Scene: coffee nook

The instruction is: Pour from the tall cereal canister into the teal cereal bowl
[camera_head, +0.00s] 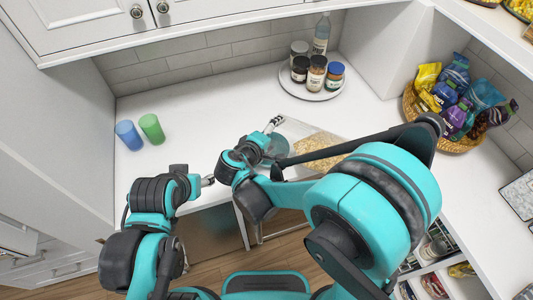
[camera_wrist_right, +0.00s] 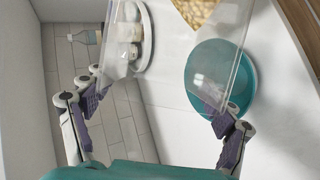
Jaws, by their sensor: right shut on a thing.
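The tall cereal canister (camera_head: 292,130) is clear and leans far over on its side in the head view, with tan cereal (camera_head: 318,146) gathered toward its right end. My right gripper (camera_head: 266,133) is shut on the canister; in the right wrist view its fingers (camera_wrist_right: 160,115) press on both clear walls, and cereal (camera_wrist_right: 196,10) shows at the top. The teal cereal bowl (camera_head: 279,151) is on the counter, partly hidden behind the canister and my right gripper. It also shows in the right wrist view (camera_wrist_right: 246,88). My left gripper (camera_head: 209,181) is near the counter's front edge; its finger opening is unclear.
A blue cup (camera_head: 128,135) and a green cup (camera_head: 152,129) stand at the left. A white round tray (camera_head: 312,93) with several jars and a bottle is at the back. A wicker basket (camera_head: 452,143) of bags stands at the right. The counter's back middle is clear.

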